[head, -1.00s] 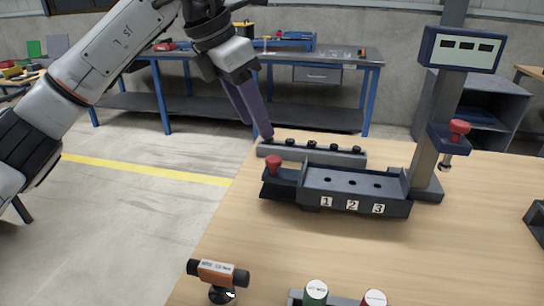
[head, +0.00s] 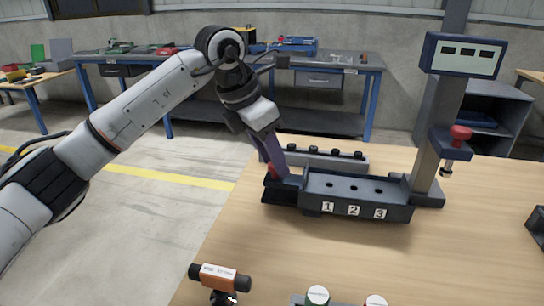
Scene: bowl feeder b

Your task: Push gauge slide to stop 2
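The gauge (head: 355,195) is a dark rail on the wooden table with holes and white labels 1, 2 and 3. Its slide (head: 284,188) is a dark block at the rail's left end, left of label 1. The slide's red knob (head: 271,173) is mostly covered by my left gripper (head: 278,172). My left fingertips point down at the knob. I cannot tell whether they touch it or whether a gap lies between them. My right gripper is not in view.
A post with a display (head: 463,54) and a red-knobbed plunger (head: 460,134) stands at the rail's right end. A bar with black knobs (head: 325,160) lies behind the rail. An orange-black device (head: 219,277) and round caps (head: 318,294) are at the front. The middle table is clear.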

